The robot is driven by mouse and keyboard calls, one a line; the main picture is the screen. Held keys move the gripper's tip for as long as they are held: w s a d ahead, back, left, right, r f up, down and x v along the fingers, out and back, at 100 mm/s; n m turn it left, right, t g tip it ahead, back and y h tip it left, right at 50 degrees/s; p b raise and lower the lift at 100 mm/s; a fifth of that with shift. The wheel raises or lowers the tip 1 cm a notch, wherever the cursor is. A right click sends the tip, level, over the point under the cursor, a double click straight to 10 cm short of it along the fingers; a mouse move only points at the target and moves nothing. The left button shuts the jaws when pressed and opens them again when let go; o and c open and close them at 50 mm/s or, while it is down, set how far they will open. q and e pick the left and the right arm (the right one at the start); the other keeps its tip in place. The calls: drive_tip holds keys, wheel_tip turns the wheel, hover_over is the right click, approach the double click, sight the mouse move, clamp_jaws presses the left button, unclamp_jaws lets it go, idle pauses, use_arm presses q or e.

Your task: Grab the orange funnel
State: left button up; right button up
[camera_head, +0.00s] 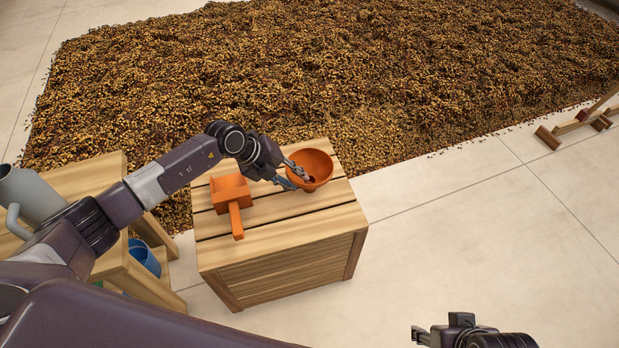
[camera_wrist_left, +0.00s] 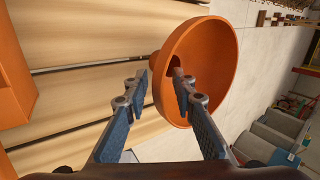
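The orange funnel (camera_head: 318,161) stands wide end up at the back right of the slatted wooden crate (camera_head: 285,262). In the left wrist view the funnel (camera_wrist_left: 216,55) shows its bowl and the dark hole inside. My left gripper (camera_head: 302,183) is at the funnel's near left rim with its fingers apart. In the left wrist view (camera_wrist_left: 160,90) one finger reaches into the bowl and the other is outside it, with the rim between them. I cannot see either finger pressing on the wall. My right gripper (camera_head: 420,335) shows only partly at the bottom edge, away from the crate.
An orange scoop (camera_head: 231,189) lies left of the funnel on the crate top. A wooden shelf (camera_head: 88,177) with a grey watering can (camera_head: 30,193) and a blue pot (camera_head: 146,258) stands at left. Beans (camera_head: 330,70) cover the floor behind.

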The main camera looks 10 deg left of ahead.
use_arm(q)
drive_tip(key=shift+c, duration=0.4)
clamp_jaws()
drive_tip(key=shift+r, duration=0.1)
drive_tip(key=shift+r, duration=0.45)
wheel_tip(320, 180, up, 5)
drive_tip(key=shift+f+p, duration=0.15)
drive_tip(key=shift+p, duration=0.75)
wheel_tip(320, 180, up, 14)
drive_tip(key=p, duration=0.2)
drive_tip(key=shift+r, duration=0.2)
use_arm(e)
drive_tip(key=s+x, duration=0.1)
drive_tip(key=x, duration=0.8)
drive_tip(key=shift+s+f+g, duration=0.2)
drive_tip(key=shift+g, duration=0.1)
drive_tip(key=shift+a, duration=0.1)
